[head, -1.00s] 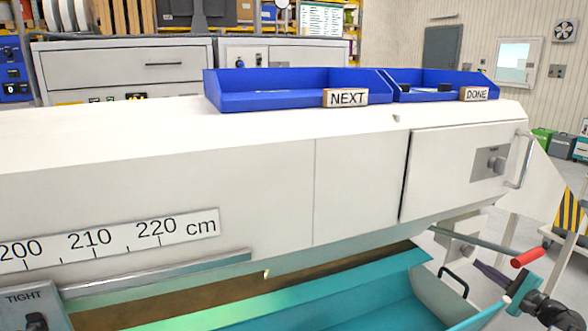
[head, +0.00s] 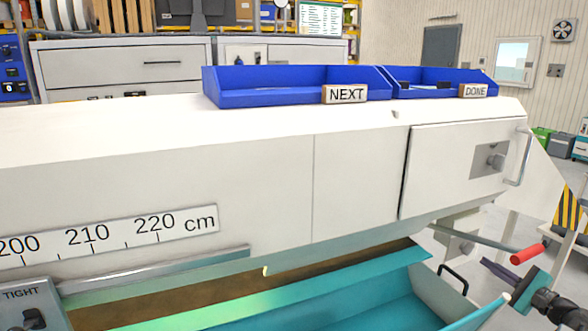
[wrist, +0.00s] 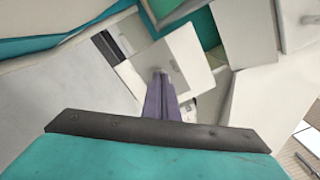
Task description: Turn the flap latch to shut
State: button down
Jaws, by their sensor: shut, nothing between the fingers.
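The flap (head: 450,165) is a white panel at the right end of the machine front in the head view. It lies about flush, with a dark gap along its left edge. The flap latch (head: 494,160) is a small metal knob on a grey plate at the flap's right. Its exact angle is too small to tell. My gripper (head: 483,263), with purple fingers, is low at the right, below the flap and apart from the latch. Its fingers are shut and empty. In the wrist view the fingers (wrist: 160,74) point at a white box-like part.
A bar with a red grip (head: 526,255) sticks out between the flap and my gripper. A curved metal handle (head: 521,158) stands beside the latch. A teal tray (head: 400,285) is below. Blue bins marked NEXT (head: 290,95) and DONE (head: 430,92) sit on top.

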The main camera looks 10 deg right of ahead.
aim_at(467, 248)
jog(key=shift+s+d+r+m+b, duration=0.1)
jog(key=shift+d+r+m+b, duration=0.5)
jog(key=shift+m, duration=0.5)
jog(key=shift+d+r+m+b, duration=0.4)
jog(key=shift+r+m, duration=0.25)
jog(key=shift+m, duration=0.45)
jog(key=x, duration=0.7)
jog(key=shift+d+f, duration=0.1)
jog(key=shift+f, duration=0.5)
dwell(1.0)
jog(key=shift+s+a+f+p, duration=0.15)
jog(key=shift+a+p, duration=0.4)
jog(key=shift+p, duration=0.9)
jog(key=shift+a+f+p, duration=0.25)
jog(key=shift+f+p, duration=0.05)
jog(key=shift+p, duration=0.25)
dwell(0.6)
